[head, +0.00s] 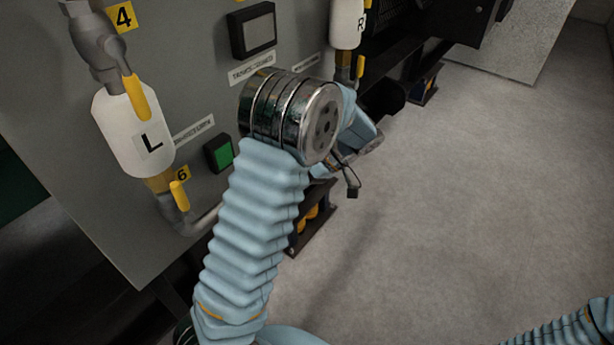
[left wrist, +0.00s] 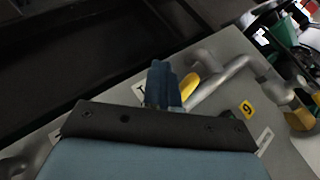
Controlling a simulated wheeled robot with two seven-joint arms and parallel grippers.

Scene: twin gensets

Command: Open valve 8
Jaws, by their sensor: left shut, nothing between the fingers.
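No number 8 shows in either view. In the left wrist view my left gripper (left wrist: 163,84) is shut and empty, its blue fingers together. A yellow valve handle (left wrist: 189,84) on a grey pipe (left wrist: 222,82) appears just right of the fingertips; I cannot tell whether they touch. No readable number marks this handle. In the head view my left wrist covers the fingers and part of the panel. Valve 4 has a yellow handle (head: 136,97) pointing down along the white L tank (head: 133,135). Valve 6 has a yellow handle (head: 179,195) below that tank.
The grey panel (head: 195,95) carries a green button (head: 218,153) and a dark square button (head: 253,28). A white R tank (head: 347,24) stands farther along, partly cut off. A yellow number tag (left wrist: 247,109) shows in the left wrist view.

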